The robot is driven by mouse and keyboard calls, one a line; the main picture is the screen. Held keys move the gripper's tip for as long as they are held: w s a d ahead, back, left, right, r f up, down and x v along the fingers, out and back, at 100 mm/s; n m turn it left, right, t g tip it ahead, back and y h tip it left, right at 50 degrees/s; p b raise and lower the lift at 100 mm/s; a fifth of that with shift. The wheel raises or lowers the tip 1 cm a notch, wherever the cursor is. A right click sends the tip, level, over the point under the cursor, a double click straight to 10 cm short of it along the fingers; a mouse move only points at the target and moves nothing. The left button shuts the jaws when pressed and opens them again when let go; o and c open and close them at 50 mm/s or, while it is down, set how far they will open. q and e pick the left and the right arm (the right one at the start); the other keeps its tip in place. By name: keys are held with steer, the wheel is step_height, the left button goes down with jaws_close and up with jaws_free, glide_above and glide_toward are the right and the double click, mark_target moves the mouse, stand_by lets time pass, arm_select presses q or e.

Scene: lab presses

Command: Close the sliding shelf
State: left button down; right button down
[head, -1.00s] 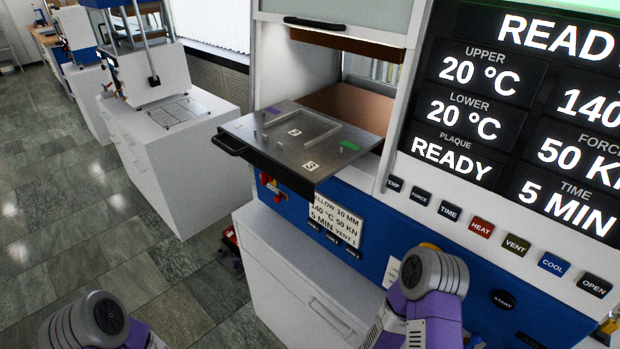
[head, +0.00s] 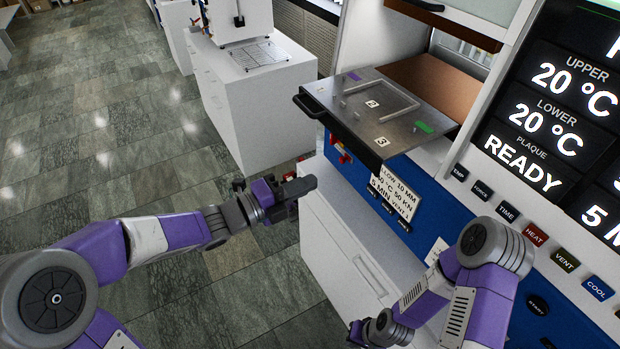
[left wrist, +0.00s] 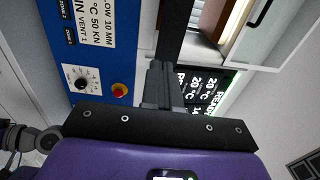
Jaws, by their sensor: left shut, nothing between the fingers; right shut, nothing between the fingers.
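The sliding shelf (head: 350,125) is a grey metal plate with a dark front edge. It sticks out of the press opening in the head view, with a black handle (head: 309,106) at its left front. A square frame and a green piece lie on it. My left gripper (head: 305,186) is shut and empty, in front of and below the shelf, apart from it. In the left wrist view its closed fingers (left wrist: 158,85) point toward a dark bar, likely the shelf's edge (left wrist: 171,35). My right gripper (head: 356,333) is low at the bottom of the head view, small and partly hidden.
A white cabinet (head: 345,250) stands below the press. Another white cabinet (head: 245,110) stands behind at the left. The tiled floor at the left is open.

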arm_select(q)
steer(key=x, duration=1.1)
steer(key=shift+w+d, duration=0.15)
steer(key=shift+d, duration=0.05)
